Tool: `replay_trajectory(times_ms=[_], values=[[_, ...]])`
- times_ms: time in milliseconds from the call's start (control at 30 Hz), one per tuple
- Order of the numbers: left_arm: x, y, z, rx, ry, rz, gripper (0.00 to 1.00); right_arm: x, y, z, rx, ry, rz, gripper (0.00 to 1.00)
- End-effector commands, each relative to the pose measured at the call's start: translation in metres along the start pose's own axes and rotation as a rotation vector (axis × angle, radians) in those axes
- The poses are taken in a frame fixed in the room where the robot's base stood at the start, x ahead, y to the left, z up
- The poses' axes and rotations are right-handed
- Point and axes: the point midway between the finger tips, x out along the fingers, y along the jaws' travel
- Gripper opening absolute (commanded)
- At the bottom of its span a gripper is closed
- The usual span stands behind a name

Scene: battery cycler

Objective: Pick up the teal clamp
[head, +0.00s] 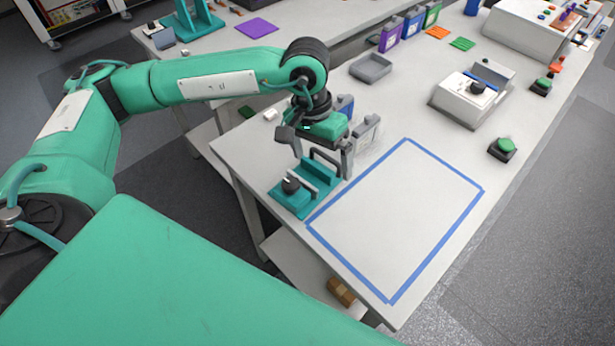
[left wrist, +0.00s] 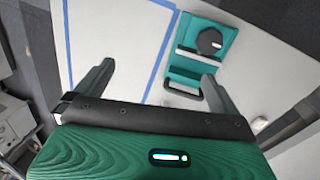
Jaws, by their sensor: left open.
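The teal clamp (head: 283,203) stands on the white table near its front left edge, left of the blue-taped rectangle. It has a teal base, a round black knob and a dark loop handle. My left gripper (head: 318,162) is open and hangs above the clamp's far side, pointing down. I cannot tell whether a finger touches the loop. My right gripper is out of view.
A blue tape rectangle (head: 326,214) marks bare table right of the clamp. Grey and blue packs (head: 367,132) stand just behind the gripper. A grey tray (head: 371,67), a white device (head: 465,103) and a green button (head: 504,146) are farther back.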

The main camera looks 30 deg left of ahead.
Motion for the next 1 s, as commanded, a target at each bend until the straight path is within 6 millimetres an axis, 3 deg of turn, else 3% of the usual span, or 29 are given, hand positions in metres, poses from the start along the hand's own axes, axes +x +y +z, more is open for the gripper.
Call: replay_trajectory(times_ms=[100,233,600,833,1000], values=[[-0.013,-0.033,-0.005,0.039,0.009,-0.138,1.00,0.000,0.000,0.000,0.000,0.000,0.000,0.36],[-0.013,-0.047,-0.006,0.054,0.004,-0.196,1.00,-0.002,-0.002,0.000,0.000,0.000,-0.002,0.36],[0.051,-0.061,-0.006,0.055,0.001,-0.197,1.00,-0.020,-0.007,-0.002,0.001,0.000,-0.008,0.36],[0.068,-0.064,-0.006,0.056,0.004,-0.196,1.00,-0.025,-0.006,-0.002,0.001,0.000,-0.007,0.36],[0.084,-0.070,-0.004,0.054,0.002,-0.197,1.00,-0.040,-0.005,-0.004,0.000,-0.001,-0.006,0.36]])
